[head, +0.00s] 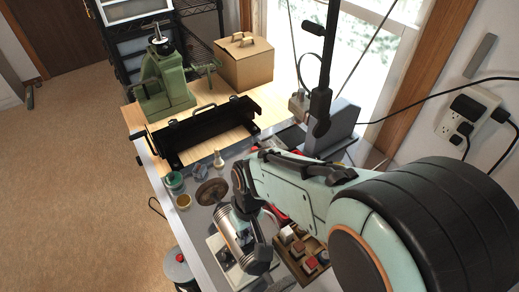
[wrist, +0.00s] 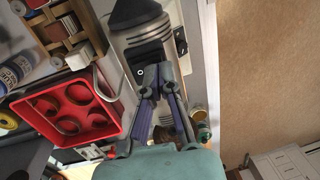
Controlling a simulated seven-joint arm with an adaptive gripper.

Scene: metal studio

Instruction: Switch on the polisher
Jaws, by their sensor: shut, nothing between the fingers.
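The polisher (head: 234,232) is a silver, barrel-shaped motor on the bench with a dark round wheel (head: 211,190) on its far end. In the wrist view its silver body (wrist: 135,38) carries a black switch plate (wrist: 146,58) with a white ring mark near its lower edge. My gripper (wrist: 155,84) is shut and empty, its grey fingertips right by that plate's lower edge. I cannot tell whether they touch it. In the head view my arm and gripper cover part of the motor, and the switch does not show.
A red tray with round holes (wrist: 75,112) lies beside the polisher. A wooden compartment box (head: 299,254) holds small blocks. Small jars (head: 174,181) stand left of the wheel. A black metal frame (head: 207,135), a green press (head: 163,85) and a cardboard box (head: 243,64) stand farther back.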

